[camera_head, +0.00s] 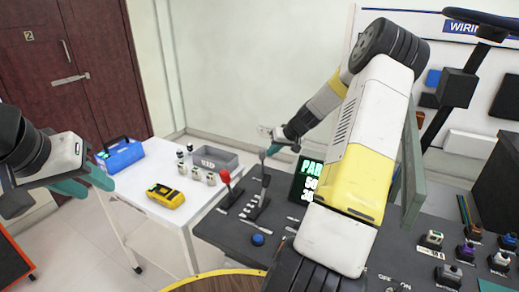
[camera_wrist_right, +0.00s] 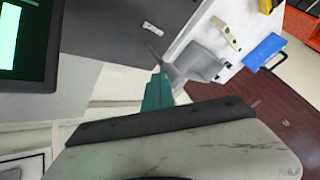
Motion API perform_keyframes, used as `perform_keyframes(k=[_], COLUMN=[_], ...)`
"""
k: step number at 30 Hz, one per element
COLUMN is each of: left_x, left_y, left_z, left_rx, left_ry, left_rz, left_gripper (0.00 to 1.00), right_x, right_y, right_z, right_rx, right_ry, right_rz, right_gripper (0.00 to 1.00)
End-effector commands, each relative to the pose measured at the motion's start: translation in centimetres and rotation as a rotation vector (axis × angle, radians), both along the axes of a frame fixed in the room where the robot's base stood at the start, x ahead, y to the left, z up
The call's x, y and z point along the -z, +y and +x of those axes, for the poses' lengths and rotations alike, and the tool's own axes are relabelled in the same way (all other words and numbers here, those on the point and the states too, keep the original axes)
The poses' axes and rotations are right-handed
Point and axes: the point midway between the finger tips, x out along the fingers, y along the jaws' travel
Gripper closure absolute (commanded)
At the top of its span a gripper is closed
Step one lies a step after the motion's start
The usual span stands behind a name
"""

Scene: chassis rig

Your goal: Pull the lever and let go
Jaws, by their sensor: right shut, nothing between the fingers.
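Two levers stand at the left end of the dark bench. One has a red knob (camera_head: 225,177) and leans slightly. The other is a grey lever (camera_head: 265,182), close to upright. My right gripper (camera_head: 270,149) is shut and empty beside the top of the grey lever; I cannot tell whether it touches it. In the right wrist view its teal fingers (camera_wrist_right: 157,92) are together, with a thin grey rod (camera_wrist_right: 153,53) just beyond the tips. My left gripper (camera_head: 99,189) is open and empty, left of the white table, away from the levers.
A dark bench (camera_head: 216,232) carries a blue button (camera_head: 258,239), a screen with green text (camera_head: 305,178) and several small parts at right. A white table (camera_head: 150,201) holds a yellow meter (camera_head: 165,196), a blue toolbox (camera_head: 121,155) and a grey bin (camera_head: 213,159).

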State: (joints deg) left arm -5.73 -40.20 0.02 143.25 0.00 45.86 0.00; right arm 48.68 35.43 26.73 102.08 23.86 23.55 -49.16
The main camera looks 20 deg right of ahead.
Motion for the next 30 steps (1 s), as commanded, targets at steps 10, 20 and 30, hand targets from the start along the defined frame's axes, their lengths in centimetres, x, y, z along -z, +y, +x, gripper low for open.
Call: perform_keyframes(k=[10,20,30], left_x=[0.04,0.02,0.02], left_y=[-0.01,0.0,0.0], left_z=[0.03,0.02,0.02], left_rx=[0.0,0.0,0.0], left_ry=[0.001,0.001,0.001], left_rz=[0.0,0.0,0.0], left_gripper=[0.64,0.64,0.64], right_x=[0.14,0.15,0.11], right_y=[0.91,1.0,1.07], right_z=[-0.56,-0.55,-0.52], right_rx=[-0.004,-0.005,-0.007], right_ry=[0.001,0.002,0.001], right_rz=[0.004,0.005,0.006], right_gripper=[1.0,1.0,1.0])
